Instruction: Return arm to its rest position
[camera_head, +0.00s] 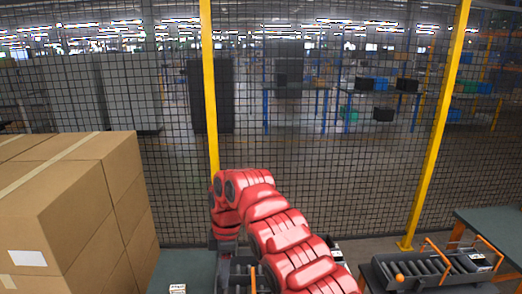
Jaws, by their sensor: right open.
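My right arm, red, comes in from the bottom right and rises to a bend near the middle of the view. My right gripper (226,244) hangs below the end of the arm and points down, small and partly lost against dark parts behind it. It is open, and I see nothing held in it. Below it are grey rollers and a teal surface (200,270). My left gripper is not in view.
Stacked cardboard boxes (60,212) fill the left side. A wire mesh fence with yellow posts (209,90) stands behind the arm. A roller conveyor (425,266) and a teal table (495,228) are at the right. A small white-labelled item (177,288) lies at the bottom.

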